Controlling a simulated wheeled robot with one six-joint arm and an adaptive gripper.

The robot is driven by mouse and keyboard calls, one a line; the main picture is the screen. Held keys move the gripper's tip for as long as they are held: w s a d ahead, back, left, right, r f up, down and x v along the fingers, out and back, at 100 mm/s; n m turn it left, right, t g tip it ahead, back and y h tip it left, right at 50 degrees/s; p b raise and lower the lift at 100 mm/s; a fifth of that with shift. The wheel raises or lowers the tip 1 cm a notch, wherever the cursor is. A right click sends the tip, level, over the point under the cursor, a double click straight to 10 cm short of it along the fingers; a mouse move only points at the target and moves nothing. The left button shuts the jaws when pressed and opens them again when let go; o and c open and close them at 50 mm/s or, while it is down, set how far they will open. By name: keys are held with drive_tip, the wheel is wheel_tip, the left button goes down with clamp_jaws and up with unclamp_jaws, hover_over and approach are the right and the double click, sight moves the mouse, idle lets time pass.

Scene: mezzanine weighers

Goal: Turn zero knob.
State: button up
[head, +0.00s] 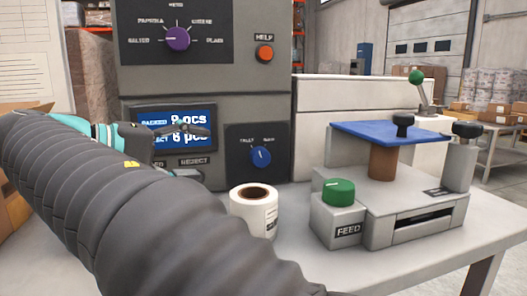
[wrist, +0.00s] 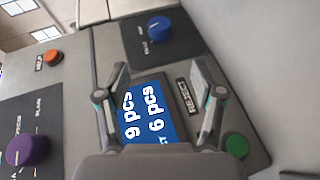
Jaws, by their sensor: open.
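No label reading "zero" is legible in either view. A blue knob (head: 261,156) with a white pointer mark sits on a dark plate low on the grey cabinet; it also shows in the wrist view (wrist: 159,28). Its small lettering is unclear. A larger purple knob (head: 177,39) sits above, with flavour words around it. Black knobs (head: 467,130) stand on the weigher at right. My gripper (wrist: 160,78) is open and empty, its fingers spread in front of the display (wrist: 148,112), apart from the blue knob. In the head view, my arm partly hides the cabinet's lower left.
An orange HELP button (head: 265,53) is on the cabinet, and a green button (wrist: 236,145) lies near the REJECT label. A paper roll (head: 253,210), a green FEED knob (head: 338,192) and a blue-topped weigher (head: 380,132) stand on the table.

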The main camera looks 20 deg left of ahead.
sight(253, 157)
drive_tip(key=b+x, duration=0.1)
drive_tip(key=x, duration=1.2)
drive_tip(key=shift+w+d+b, duration=0.2)
drive_tip(key=shift+b, duration=0.1)
drive_tip(key=c, duration=1.1)
